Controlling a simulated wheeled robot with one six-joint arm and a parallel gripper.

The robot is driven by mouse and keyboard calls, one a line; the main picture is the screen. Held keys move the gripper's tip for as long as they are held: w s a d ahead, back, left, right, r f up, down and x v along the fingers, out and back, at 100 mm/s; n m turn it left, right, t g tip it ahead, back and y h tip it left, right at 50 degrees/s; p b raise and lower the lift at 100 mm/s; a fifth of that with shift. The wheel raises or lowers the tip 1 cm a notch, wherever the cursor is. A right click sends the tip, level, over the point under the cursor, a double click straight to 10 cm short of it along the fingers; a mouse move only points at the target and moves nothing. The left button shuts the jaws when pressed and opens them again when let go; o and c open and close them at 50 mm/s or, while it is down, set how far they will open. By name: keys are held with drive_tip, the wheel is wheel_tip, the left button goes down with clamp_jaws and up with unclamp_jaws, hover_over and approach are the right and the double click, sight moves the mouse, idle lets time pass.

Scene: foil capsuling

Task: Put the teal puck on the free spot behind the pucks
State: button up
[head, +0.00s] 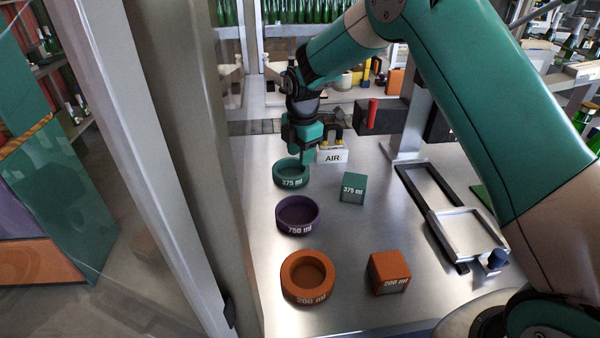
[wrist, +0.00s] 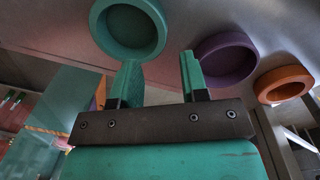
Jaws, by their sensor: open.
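The teal puck (head: 292,173), a round open ring marked 375 ml, stands on the steel bench as the farthest of a row of pucks. The purple puck (head: 297,216), marked 750 ml, and the orange puck (head: 308,278) are nearer to me. My gripper (head: 305,154) hangs at the far right side of the teal puck, its fingers partly hidden in the head view. In the wrist view my gripper (wrist: 160,72) is open with nothing between its fingers. The teal puck (wrist: 128,28) lies past the fingertips, its lower edge overlapped by the left finger. I cannot tell whether they touch.
A teal block (head: 353,188) and an orange block (head: 389,273) stand right of the pucks. An AIR box (head: 333,156) is close right of my gripper. A black frame (head: 432,205) lies farther right. Bare bench (head: 262,152) shows left of and behind the teal puck.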

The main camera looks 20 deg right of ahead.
drive_tip(key=s+a+r+m+y+b, duration=0.1)
drive_tip(key=s+a+r+m, duration=0.15)
drive_tip(key=s+r, duration=0.35)
drive_tip(key=s+a+r+m, duration=0.1)
drive_tip(key=s+r+m, duration=0.2)
drive_tip(key=s+r, duration=0.35)
drive_tip(key=s+a+r+m+y, duration=0.1)
drive_tip(key=s+m, duration=0.3)
drive_tip(key=s, duration=0.8)
drive_tip(key=s+a+r+m+y, duration=0.1)
drive_tip(key=s+m, duration=0.4)
drive_tip(key=s, duration=0.7)
drive_tip(key=shift+g+y, duration=0.3)
drive_tip(key=shift+y, duration=0.2)
